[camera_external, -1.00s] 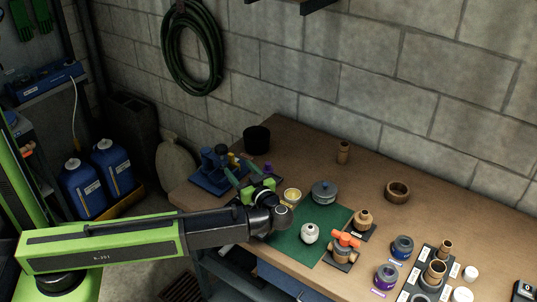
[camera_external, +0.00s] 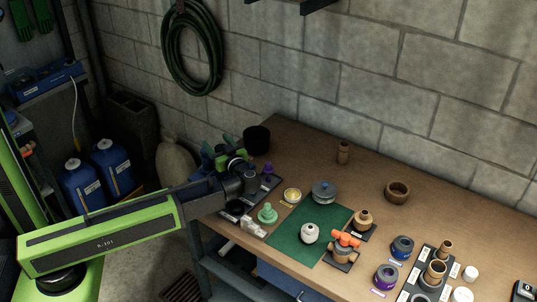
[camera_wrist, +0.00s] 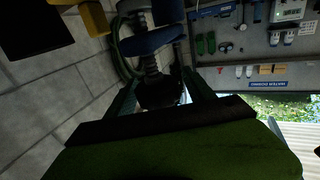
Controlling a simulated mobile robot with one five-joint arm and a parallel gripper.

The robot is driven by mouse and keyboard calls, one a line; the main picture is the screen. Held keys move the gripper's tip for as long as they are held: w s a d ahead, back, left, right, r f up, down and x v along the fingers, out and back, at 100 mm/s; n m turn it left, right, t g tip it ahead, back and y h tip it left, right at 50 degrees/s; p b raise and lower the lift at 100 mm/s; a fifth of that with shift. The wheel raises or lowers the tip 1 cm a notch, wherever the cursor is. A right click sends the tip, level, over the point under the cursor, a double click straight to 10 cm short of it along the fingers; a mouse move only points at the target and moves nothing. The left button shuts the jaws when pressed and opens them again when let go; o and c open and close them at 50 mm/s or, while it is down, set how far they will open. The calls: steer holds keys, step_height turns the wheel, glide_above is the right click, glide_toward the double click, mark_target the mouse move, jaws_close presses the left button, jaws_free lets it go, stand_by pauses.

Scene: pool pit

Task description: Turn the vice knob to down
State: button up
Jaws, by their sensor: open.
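The blue vice stands at the bench's left end. In the external view it is mostly hidden behind my arm, with a little blue (camera_external: 220,150) showing by the fingers. In the wrist view a blue vice part (camera_wrist: 150,42) with a threaded screw (camera_wrist: 152,64) is ahead, and a dark rounded end (camera_wrist: 160,95), probably the knob, lies between the fingers. My gripper (camera_external: 216,145) is at the vice, its fingers spread and pointing up and away. In the wrist view my gripper (camera_wrist: 158,88) is open around the dark end; I cannot tell whether it touches.
A black pot (camera_external: 256,140) stands just right of my gripper. A purple piece (camera_external: 267,171), a green stacked part (camera_external: 267,214) and a clear part (camera_external: 252,229) are close to my wrist. The green mat (camera_external: 293,248) and several fittings lie farther right. The bench's back right is mostly clear.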

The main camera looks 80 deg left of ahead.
jaws_close()
steer(key=shift+s+m+t+y, duration=0.1)
steer(key=shift+m+t+y, duration=0.3)
steer(key=shift+m+t, duration=0.9)
steer(key=shift+t, duration=0.6)
steer(key=t, duration=0.1)
steer(key=w+m+t, duration=0.1)
steer(key=m+t, duration=0.1)
steer(key=shift+w+a+t+y, duration=0.1)
steer(key=shift+w+t+y, duration=0.2)
steer(key=shift+t, duration=0.1)
jaws_free()
steer(key=d, duration=0.7)
steer(key=shift+s+d, duration=0.15)
steer(key=shift+d, duration=0.1)
